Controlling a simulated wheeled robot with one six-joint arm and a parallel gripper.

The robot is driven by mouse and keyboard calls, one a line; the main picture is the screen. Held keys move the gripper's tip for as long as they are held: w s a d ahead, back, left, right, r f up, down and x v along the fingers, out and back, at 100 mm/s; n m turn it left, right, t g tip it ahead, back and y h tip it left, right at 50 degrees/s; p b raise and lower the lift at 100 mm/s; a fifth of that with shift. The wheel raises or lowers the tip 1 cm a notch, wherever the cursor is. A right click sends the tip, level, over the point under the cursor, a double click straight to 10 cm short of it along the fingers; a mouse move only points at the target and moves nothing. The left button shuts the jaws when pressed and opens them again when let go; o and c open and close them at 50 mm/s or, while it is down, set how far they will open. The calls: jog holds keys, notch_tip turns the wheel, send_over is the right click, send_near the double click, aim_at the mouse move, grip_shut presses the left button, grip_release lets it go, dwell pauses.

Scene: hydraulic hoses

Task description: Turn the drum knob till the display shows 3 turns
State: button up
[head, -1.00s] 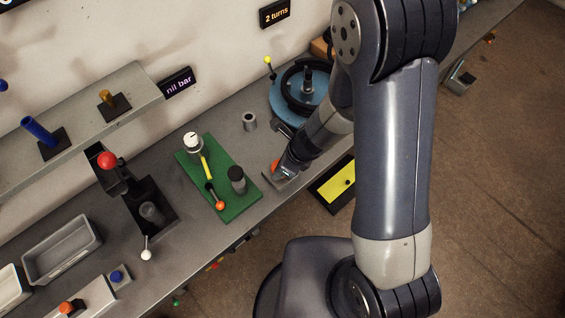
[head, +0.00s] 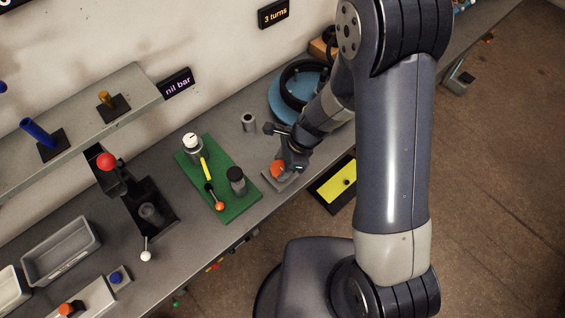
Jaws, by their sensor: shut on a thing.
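The display (head: 273,13) on the back wall reads "3 turns". An orange knob (head: 277,169) sits on a small grey plate (head: 283,184) near the bench's front edge. My gripper (head: 286,167) is down at this knob and shut on it; the wrist hides part of the knob and the fingertips. Behind my wrist is the blue drum (head: 277,105) with a black hose (head: 291,88) coiled on it; my arm covers its right side.
A green board (head: 236,207) with gauge, yellow hose and fittings lies left of my gripper. A grey cylinder (head: 248,122) stands behind it. A yellow panel (head: 335,184) with a dark frame is to the right. A "nil bar" display (head: 176,83) hangs by the shelf.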

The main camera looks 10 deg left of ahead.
dwell(0.3)
jog(key=o, duration=1)
jog(key=shift+r, duration=0.1)
jog(key=v, duration=1)
jog(key=shift+d+r, duration=0.15)
jog(key=shift+r, duration=0.1)
jog(key=x, duration=1)
jog(key=shift+a+f, duration=0.2)
jog(key=shift+f, duration=0.15)
